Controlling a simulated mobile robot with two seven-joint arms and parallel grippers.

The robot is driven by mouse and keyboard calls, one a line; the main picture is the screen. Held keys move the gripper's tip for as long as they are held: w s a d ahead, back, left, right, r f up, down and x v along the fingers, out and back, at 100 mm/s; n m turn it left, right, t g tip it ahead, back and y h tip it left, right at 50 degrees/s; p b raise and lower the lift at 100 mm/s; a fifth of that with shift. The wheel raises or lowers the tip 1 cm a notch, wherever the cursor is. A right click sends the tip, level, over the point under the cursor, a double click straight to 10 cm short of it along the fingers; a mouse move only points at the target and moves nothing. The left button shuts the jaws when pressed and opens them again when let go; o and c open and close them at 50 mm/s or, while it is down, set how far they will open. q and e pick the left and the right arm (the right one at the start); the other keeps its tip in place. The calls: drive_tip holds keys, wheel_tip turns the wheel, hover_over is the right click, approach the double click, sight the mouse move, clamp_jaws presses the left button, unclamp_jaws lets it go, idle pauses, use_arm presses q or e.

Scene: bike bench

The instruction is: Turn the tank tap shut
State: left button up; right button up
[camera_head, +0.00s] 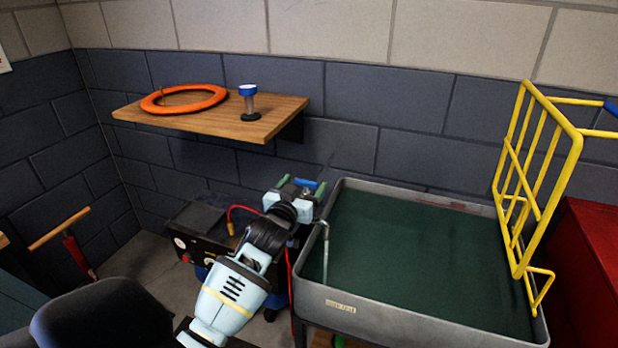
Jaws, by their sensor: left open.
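The grey tank (420,321) stands at the centre right, filled with dark green liquid. My left gripper (302,184) is at the tank's back left corner, its jaws apart with green pads at the tips. A small blue piece (306,182), apparently the tap's handle, shows between the fingertips. I cannot tell whether the fingers touch it. The tap's body is hidden behind my gripper, and how far it is turned cannot be made out. A thin bent grey pipe (326,250) hangs over the tank's left rim. My right gripper is not in view.
A wooden wall shelf (220,126) holds an orange ring (184,98) and a blue-topped cylinder (249,103). A black machine (197,240) with a red hose stands left of the tank. A yellow wire frame (548,170) rises at the tank's right, beside a red cabinet (590,270).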

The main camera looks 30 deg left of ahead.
sight(305, 182)
use_arm(q)
drive_tip(key=shift+x, duration=2.15)
drive_tip(key=c, duration=1)
